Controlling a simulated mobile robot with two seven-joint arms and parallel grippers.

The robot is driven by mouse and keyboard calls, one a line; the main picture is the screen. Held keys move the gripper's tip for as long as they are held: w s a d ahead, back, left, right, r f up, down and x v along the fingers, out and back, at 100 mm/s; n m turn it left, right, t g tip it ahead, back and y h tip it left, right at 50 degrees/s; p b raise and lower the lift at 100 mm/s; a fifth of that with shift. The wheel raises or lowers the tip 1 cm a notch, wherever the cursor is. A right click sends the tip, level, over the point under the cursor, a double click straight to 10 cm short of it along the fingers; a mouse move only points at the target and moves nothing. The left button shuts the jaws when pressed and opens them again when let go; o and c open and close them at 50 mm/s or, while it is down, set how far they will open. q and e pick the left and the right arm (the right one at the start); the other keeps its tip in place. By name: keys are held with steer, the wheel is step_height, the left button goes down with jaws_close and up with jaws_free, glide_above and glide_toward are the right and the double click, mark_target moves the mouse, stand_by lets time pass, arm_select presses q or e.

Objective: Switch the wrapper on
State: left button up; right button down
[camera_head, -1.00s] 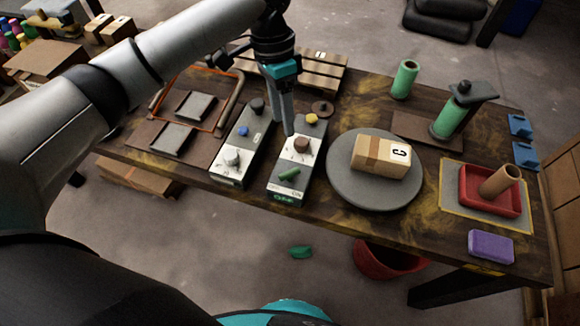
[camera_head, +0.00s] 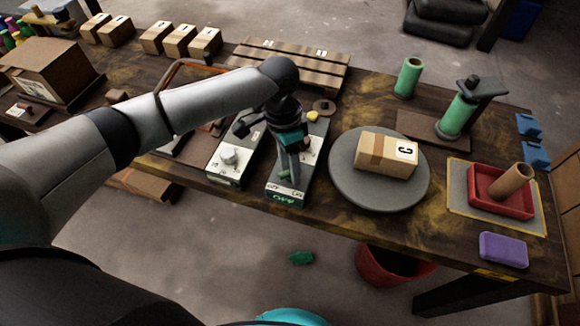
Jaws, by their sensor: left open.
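A green switch (camera_head: 284,176) on this face is partly hidden by my left gripper (camera_head: 290,176). The gripper points down over the control box with its fingertips close to the switch. It is open, and I cannot tell whether it touches the switch. The box's brown knob is mostly hidden behind the gripper. My right gripper is not in view.
A second control box (camera_head: 231,158) with a white knob stands just left. A green roll on a stand (camera_head: 460,115), another green roll (camera_head: 408,77), a red tray (camera_head: 500,205) with a brown tube and a purple block (camera_head: 502,249) are on the right.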

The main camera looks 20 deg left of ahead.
arm_select(q)
jaws_close()
stand_by(0.4)
